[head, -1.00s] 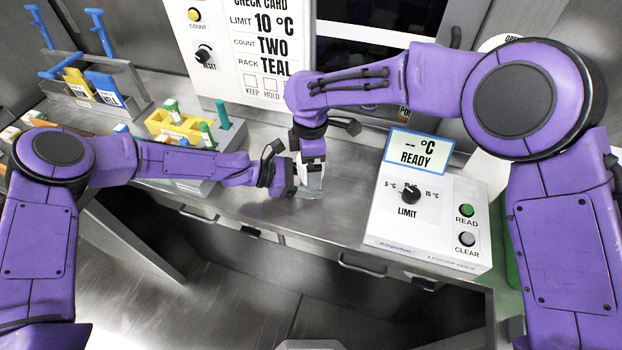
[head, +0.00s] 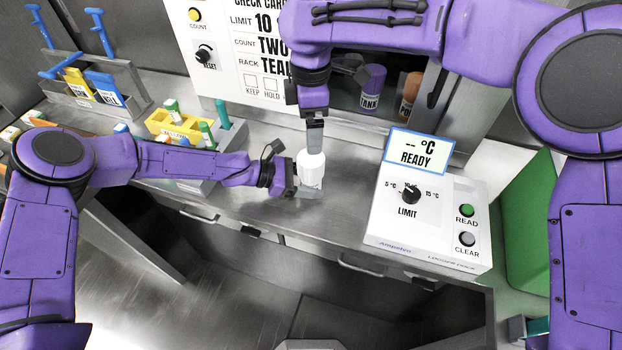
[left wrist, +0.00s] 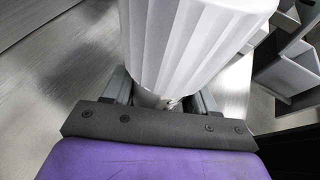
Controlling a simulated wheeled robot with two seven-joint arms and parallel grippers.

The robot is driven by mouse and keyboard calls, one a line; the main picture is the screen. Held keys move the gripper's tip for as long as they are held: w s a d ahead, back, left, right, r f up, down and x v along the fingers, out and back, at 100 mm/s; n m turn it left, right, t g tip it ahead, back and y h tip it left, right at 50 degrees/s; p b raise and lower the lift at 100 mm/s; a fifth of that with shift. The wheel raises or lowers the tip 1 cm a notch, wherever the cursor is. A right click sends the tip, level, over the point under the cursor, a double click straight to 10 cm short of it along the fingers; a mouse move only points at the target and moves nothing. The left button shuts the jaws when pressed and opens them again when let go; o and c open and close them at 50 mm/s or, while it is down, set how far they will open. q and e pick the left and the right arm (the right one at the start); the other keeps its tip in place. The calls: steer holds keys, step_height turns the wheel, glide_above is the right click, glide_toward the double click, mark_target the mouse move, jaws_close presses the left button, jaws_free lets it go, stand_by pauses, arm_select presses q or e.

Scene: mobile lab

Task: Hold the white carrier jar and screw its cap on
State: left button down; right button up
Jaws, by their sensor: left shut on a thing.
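The white jar with its cap (head: 311,170) stands upright on the steel counter in the head view. My left gripper (head: 305,191) is shut on its lower part from the left. In the left wrist view the white ribbed cap (left wrist: 190,40) is large, above a narrower lower part (left wrist: 155,99) between the fingers. The cap sits over the jar; how tightly is not visible. My right gripper (head: 314,146) points down directly above the cap, its grey fingers seen edge-on. Its opening, and whether it touches the cap top, cannot be made out.
A white logger box (head: 430,225) reading READY stands right of the jar. A yellow rack (head: 178,126) and green-capped tubes are at left. A check card panel (head: 235,50) and shelved purple and orange containers (head: 371,88) are behind. The counter front edge is close.

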arm_select(q)
steer(key=shift+c, duration=1.2)
jaws_free()
steer(key=b+v, duration=0.1)
steer(key=v, duration=0.9)
steer(key=shift+a+r+b, duration=0.15)
steer(key=shift+a+b, duration=0.05)
steer(key=shift+b, duration=0.1)
arm_select(e)
steer(key=shift+f, duration=0.75)
arm_select(q)
steer(key=shift+r, duration=0.1)
arm_select(e)
steer(key=shift+r, duration=0.1)
